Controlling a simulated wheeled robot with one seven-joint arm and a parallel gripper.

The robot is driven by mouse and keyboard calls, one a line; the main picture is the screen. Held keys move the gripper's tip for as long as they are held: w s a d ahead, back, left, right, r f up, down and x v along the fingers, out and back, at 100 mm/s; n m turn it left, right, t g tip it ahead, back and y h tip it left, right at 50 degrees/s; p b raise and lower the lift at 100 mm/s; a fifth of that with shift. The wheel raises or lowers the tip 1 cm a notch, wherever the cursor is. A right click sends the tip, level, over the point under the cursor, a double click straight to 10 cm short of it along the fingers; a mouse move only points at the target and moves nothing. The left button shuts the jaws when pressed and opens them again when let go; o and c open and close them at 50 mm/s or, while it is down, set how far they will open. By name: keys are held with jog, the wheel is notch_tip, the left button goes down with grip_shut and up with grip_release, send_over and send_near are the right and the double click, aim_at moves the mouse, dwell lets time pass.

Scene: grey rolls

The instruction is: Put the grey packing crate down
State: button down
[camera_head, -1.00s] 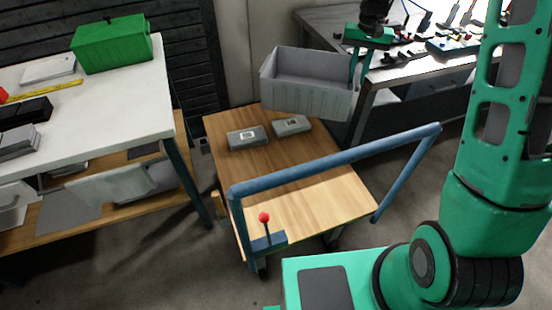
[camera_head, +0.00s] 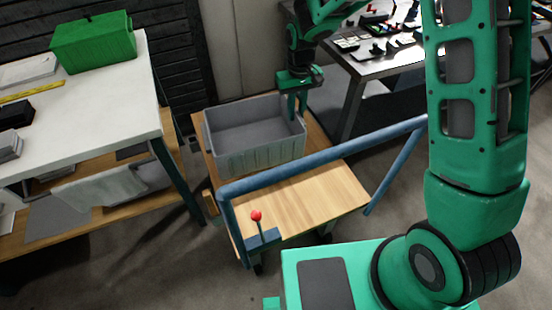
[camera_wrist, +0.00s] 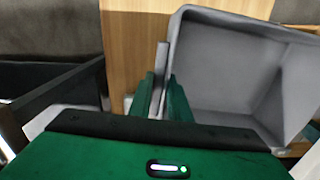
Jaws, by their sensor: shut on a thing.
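The grey packing crate (camera_head: 262,160) is an open, empty box over the far part of the wooden cart top (camera_head: 300,200). From the head view I cannot tell whether its base touches the wood. My gripper (camera_head: 297,104) is at the crate's right wall with its fingers pointing down. In the wrist view, the green fingers (camera_wrist: 165,98) are shut on the wall of the crate (camera_wrist: 230,70). The two small grey boxes on the cart are hidden from the head view now.
The cart's blue handle rail (camera_head: 320,163) crosses in front of the crate. A white-topped table (camera_head: 110,110) with a green box (camera_head: 93,43) stands at left. A dark workbench (camera_head: 385,62) with tools stands at back right. The cart's near part is clear.

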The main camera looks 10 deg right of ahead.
jog(key=shift+s+a+f+n, duration=0.4)
jog(key=shift+s+a+f, duration=0.3)
jog(key=shift+a+f, duration=0.15)
jog(key=s+d+f, duration=0.3)
jog(key=d+f, duration=0.8)
jog(key=c, duration=1.6)
grip_release()
jog(key=shift+s, duration=0.1)
jog(key=shift+c, duration=0.2)
